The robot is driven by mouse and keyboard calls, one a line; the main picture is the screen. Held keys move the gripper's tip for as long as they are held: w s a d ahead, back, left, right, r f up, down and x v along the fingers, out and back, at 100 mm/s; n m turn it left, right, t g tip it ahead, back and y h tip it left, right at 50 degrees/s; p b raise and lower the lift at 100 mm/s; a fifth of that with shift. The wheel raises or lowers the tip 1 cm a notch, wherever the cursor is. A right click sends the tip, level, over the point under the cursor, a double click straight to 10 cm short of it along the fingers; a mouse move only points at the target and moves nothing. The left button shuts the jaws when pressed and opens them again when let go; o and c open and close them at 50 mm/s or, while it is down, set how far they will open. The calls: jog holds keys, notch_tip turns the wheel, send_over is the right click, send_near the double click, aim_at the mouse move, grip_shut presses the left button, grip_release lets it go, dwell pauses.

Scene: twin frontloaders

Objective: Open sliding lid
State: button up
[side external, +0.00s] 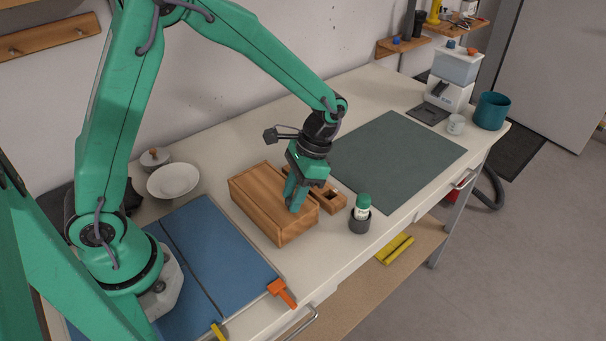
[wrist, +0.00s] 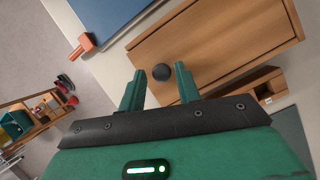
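A wooden box (side external: 262,203) with a flat lid stands on the table, closed as far as I can see. In the wrist view the lid (wrist: 220,35) has a round dark knob (wrist: 162,72) near one end. My gripper (side external: 293,203) points down over the near right end of the box. In the wrist view my gripper (wrist: 160,85) is open, its two green fingers apart with the knob showing in line with the gap, just beyond the tips. No contact with the knob is visible. In the side view the knob is hidden by my fingers.
A wooden block with holes (side external: 330,193) lies right beside the box. A blue mat (side external: 215,250) and orange clamp (side external: 282,292) are left; a bare green mat (side external: 400,155) is right.

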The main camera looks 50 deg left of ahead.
grip_shut()
jog(key=shift+d, duration=0.1)
jog(key=d+y, duration=0.1)
jog(key=d, duration=1.5)
jog(key=shift+t+y, duration=0.3)
jog(key=shift+t, duration=0.1)
jog(key=shift+w, duration=0.15)
jog(key=shift+o, duration=1.4)
grip_release()
jog(key=shift+r, duration=0.1)
